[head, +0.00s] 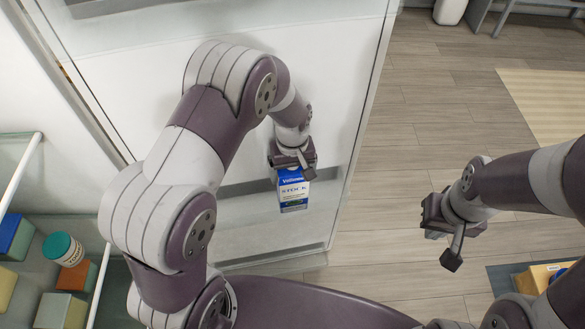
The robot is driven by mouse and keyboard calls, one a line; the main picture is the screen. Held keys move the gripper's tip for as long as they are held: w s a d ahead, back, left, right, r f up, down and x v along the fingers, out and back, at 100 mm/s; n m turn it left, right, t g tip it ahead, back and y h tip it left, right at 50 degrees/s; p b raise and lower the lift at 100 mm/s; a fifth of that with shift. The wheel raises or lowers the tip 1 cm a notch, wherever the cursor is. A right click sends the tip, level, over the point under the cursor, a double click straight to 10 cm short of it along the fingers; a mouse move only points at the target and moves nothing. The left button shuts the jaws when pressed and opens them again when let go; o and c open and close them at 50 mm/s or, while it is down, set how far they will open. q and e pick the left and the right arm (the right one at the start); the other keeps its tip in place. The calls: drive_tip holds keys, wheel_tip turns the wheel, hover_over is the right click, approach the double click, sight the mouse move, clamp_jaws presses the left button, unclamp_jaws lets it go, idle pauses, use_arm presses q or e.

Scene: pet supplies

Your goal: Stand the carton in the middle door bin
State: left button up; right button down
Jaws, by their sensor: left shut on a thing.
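The carton (293,195) is a small blue and white box with printed lettering. My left gripper (293,168) is shut on its top end and holds it roughly upright. The carton is in front of the white door panel, over a clear door bin (235,240) low on the door. I cannot tell whether its base touches the bin floor. Another door bin (95,8) shows at the top left edge. My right gripper (442,248) is empty, off to the right over the floor, and looks open.
At the left, glass shelves hold a teal-lidded jar (62,249), a blue box (14,236), an orange box (82,275) and a green box (62,311). An orange-yellow item (540,276) lies at the lower right. The wood floor (420,130) right of the door is mostly clear.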

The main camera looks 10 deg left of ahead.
use_arm(q)
drive_tip(key=shift+w+f, duration=0.1)
drive_tip(key=o, duration=1.8)
drive_tip(key=shift+o, duration=0.2)
drive_tip(key=r, duration=0.8)
drive_tip(key=shift+s+a, duration=0.1)
drive_tip(key=shift+s, duration=0.1)
drive_tip(key=s+a+r+m, duration=0.2)
drive_tip(key=s, duration=0.4)
drive_tip(key=s+a+r+m+t, duration=0.1)
drive_tip(key=s+a+r+m, duration=0.1)
drive_tip(key=s, duration=0.5)
drive_tip(key=shift+s+a+m, duration=0.2)
drive_tip(key=shift+a+m, duration=0.5)
drive_tip(key=shift+a, duration=0.1)
